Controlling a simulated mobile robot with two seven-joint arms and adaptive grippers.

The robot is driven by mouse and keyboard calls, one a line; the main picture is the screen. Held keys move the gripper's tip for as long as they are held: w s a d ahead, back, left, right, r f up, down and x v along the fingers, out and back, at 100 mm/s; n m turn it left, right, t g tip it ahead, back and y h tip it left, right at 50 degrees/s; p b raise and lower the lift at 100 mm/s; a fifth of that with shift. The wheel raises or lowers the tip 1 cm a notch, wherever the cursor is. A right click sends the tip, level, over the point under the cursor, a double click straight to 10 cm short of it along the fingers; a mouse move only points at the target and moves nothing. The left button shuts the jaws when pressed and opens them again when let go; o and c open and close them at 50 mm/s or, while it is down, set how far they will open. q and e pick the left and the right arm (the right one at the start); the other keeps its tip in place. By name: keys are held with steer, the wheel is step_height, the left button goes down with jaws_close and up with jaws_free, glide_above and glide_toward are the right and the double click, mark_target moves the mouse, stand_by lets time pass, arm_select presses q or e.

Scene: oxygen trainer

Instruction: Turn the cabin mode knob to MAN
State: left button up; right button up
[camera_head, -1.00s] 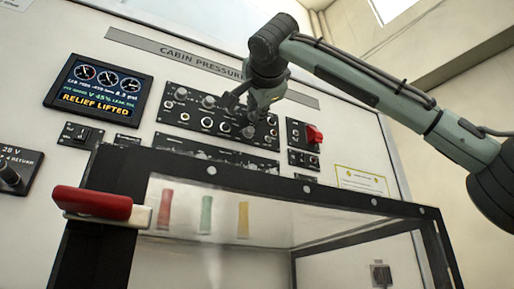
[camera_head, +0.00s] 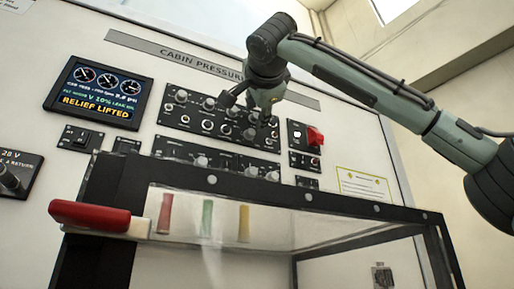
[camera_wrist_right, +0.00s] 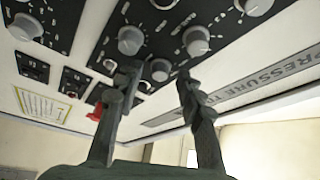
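The upper black control panel (camera_head: 207,124) carries several round grey knobs and small dials; its labels are too small to read, so I cannot tell which knob is the cabin mode knob. My right gripper (camera_head: 247,106) is in front of the right part of this panel. A grey knob (camera_wrist_right: 131,40) shows just beyond the left fingertip, and another knob (camera_wrist_right: 196,41) is beyond the right fingertip. I see no clear contact with either. My left gripper is out of view.
A black-framed clear enclosure (camera_head: 330,197) stands in front, below the panels, with a red handle (camera_head: 90,216) at its left. A lower knob panel (camera_head: 215,158), a red guarded switch (camera_head: 314,137) and a display (camera_head: 98,90) reading RELIEF LIFTED are nearby.

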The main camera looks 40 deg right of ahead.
steer(key=v, duration=1.2)
steer(key=shift+f, duration=0.1)
stand_by(0.4)
